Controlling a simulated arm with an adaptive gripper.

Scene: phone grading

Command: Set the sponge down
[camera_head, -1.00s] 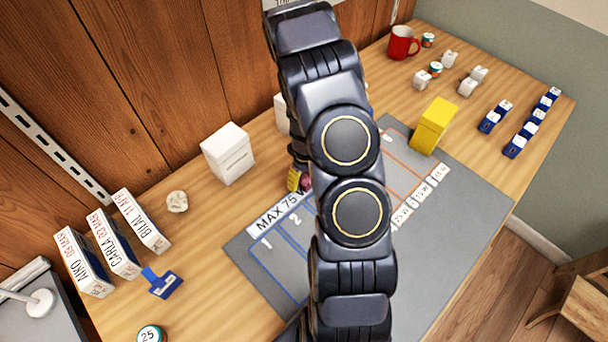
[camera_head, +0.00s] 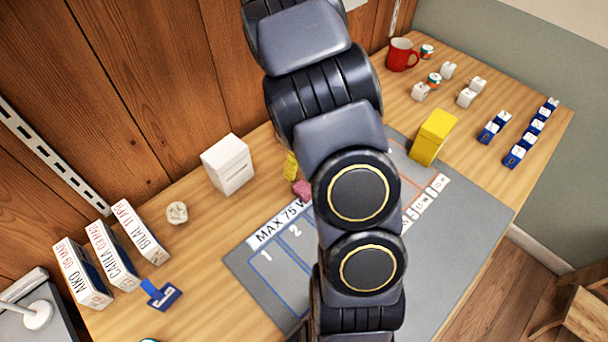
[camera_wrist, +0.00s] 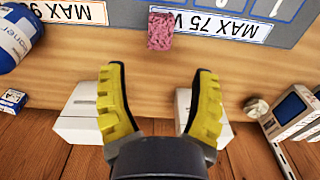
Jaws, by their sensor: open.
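The pink sponge (camera_head: 301,189) rests at the wall-side edge of the grey mat (camera_head: 245,256), by the end of the MAX 75 W label (camera_head: 279,222). In the wrist view the sponge (camera_wrist: 160,31) is beyond my fingertips, clear of them, and partly over the label strip (camera_wrist: 210,25). My gripper (camera_wrist: 158,85) is open, its two yellow fingers wide apart with nothing between them. In the head view only one yellow finger shows beside my arm, just wall-side of the sponge. My arm hides the middle of the mat.
Two white boxes (camera_wrist: 82,113) (camera_wrist: 205,118) stand near my fingers. A blue bottle (camera_wrist: 15,38) is at the left of the wrist view. A yellow block (camera_head: 433,137) stands on the mat's far side. A crumpled white ball (camera_head: 177,212) lies on the bare wood.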

